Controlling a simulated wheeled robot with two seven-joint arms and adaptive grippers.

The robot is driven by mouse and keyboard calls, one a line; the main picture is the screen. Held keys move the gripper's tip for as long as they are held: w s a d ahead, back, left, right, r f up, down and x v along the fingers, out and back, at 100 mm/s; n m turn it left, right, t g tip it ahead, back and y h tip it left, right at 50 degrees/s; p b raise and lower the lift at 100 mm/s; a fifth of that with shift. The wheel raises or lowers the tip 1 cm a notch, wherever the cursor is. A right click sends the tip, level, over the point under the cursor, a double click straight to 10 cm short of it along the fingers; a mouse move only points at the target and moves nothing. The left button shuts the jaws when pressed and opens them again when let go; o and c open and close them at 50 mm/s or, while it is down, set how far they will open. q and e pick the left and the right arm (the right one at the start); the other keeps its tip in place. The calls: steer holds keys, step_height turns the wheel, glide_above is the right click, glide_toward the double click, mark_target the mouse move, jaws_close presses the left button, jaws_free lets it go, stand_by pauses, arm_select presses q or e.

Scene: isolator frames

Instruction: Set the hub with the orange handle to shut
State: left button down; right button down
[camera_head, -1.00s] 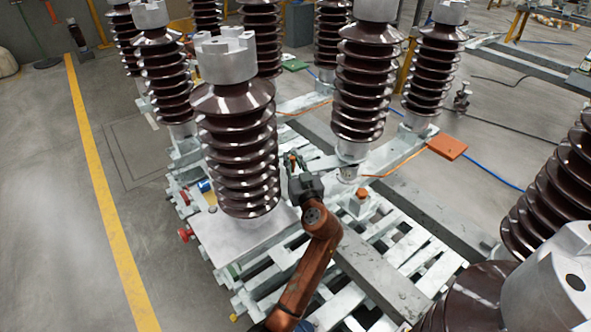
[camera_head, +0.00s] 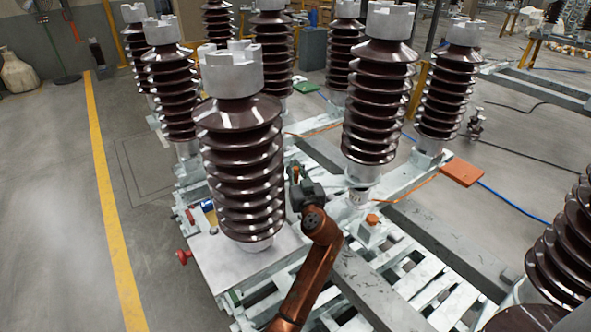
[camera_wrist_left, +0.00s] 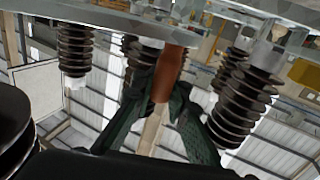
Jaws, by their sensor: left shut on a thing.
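The orange handle (camera_head: 296,172) is a small upright piece just right of the front brown insulator. In the left wrist view, the orange-brown handle (camera_wrist_left: 168,76) stands between my two dark green fingers. My left gripper (camera_head: 295,181) is shut on it; its fingers also show in the left wrist view (camera_wrist_left: 163,92). The hub under the handle is hidden behind the gripper and the insulator, so its setting cannot be read. My right gripper is in neither current view.
The front ribbed insulator (camera_head: 240,165) stands close left of my gripper, and another insulator (camera_head: 378,105) stands right and behind. A red knob (camera_head: 184,257) sticks out at the frame's left side. An orange-capped post (camera_head: 372,219) is at right. Open floor lies left of the yellow line (camera_head: 108,200).

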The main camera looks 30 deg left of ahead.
arm_select(q)
steer(key=shift+d, duration=0.15)
steer(key=c, duration=2.1)
jaws_free()
steer(key=shift+w, duration=0.1)
steer(key=shift+o, duration=1.3)
steer(key=v, duration=1.2)
